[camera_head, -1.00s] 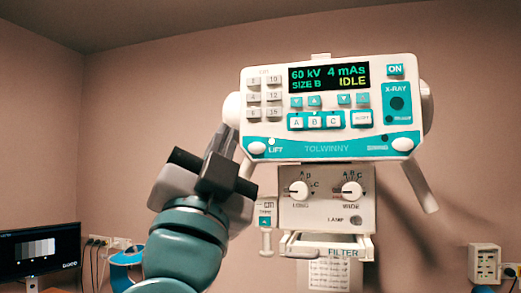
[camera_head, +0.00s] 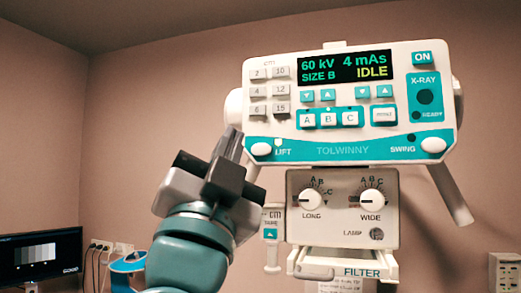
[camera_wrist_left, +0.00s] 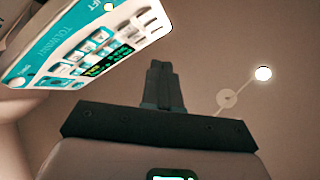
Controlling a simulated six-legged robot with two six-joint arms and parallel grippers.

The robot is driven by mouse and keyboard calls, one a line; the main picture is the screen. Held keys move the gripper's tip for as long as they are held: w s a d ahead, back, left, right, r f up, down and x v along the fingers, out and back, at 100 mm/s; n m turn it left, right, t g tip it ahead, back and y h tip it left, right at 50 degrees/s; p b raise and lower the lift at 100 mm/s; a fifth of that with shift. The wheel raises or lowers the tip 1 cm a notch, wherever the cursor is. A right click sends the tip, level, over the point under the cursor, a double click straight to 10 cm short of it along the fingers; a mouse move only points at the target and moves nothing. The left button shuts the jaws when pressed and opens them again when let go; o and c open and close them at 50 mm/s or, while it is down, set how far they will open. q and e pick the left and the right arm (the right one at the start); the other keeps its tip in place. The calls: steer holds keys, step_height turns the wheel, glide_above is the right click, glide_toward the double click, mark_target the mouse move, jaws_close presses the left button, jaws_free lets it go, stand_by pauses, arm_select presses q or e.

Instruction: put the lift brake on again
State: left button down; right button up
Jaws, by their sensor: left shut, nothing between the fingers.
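The x-ray unit's control panel (camera_head: 350,100) is white and teal, and its display reads IDLE. My left gripper (camera_head: 231,143) is shut and empty, just left of the LIFT knob in the head view. I see no contact; the depth gap is unclear. In the left wrist view the shut fingers (camera_wrist_left: 160,82) point up, and the panel (camera_wrist_left: 75,45) shows tilted at upper left. My right gripper is not in view.
Below the panel are the LONG and WIDE dials (camera_head: 341,205), the filter tray (camera_head: 345,265) and a tape holder (camera_head: 272,235). A white SWING knob (camera_head: 433,146) is at lower right. A monitor (camera_head: 40,258) stands at far left.

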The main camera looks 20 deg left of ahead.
mark_target(253, 153)
arm_select(q)
steer(key=w, duration=0.3)
steer(key=w+p, duration=0.1)
steer(key=w, duration=0.2)
steer(key=w+p, duration=0.1)
steer(key=w, duration=0.2)
steer(key=shift+d, duration=0.3)
steer(key=shift+s+a, duration=0.1)
steer(key=shift+a, duration=0.1)
steer(key=shift+d, duration=0.1)
stand_by(0.4)
stand_by(0.5)
